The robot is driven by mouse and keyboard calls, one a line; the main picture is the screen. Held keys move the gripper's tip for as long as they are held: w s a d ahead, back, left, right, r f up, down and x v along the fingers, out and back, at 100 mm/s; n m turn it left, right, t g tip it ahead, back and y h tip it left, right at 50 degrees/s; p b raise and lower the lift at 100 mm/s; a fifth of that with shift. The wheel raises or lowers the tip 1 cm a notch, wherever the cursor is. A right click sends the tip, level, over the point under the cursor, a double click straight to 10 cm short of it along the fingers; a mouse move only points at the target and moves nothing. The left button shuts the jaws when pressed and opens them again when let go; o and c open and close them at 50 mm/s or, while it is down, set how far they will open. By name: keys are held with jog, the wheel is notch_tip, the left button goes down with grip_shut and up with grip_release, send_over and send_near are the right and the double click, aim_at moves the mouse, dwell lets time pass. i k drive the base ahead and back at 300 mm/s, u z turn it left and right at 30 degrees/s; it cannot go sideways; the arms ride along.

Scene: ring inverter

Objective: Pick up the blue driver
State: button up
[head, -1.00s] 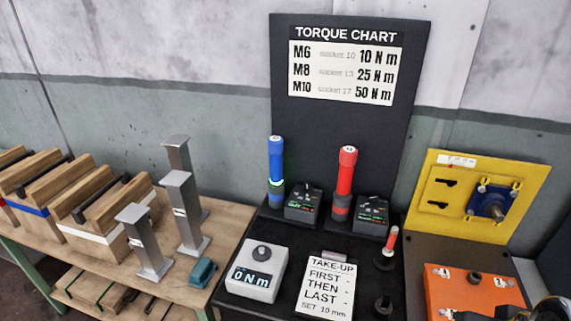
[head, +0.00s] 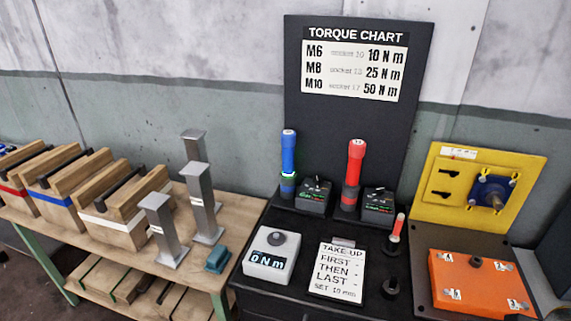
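The blue driver (head: 288,155) stands upright at the back of the black bench, just left of a small black unit with a lit display (head: 314,195). It has a blue upper body and a dark lower part with a green glowing ring. Its lower end is seated at the bench and its tip is hidden. My gripper is not in view.
A red driver (head: 355,165) stands to the right beside a second black unit (head: 378,204). In front are a grey 0 Nm meter (head: 270,257), a take-up card (head: 337,270) and a small red-handled tool (head: 397,228). Grey metal posts (head: 203,203) stand on the left wooden bench.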

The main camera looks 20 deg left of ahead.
aim_at(288, 137)
jog(key=k, duration=0.95)
jog(key=u, duration=1.85)
jog(key=i, duration=1.7)
jog(key=u, duration=0.05)
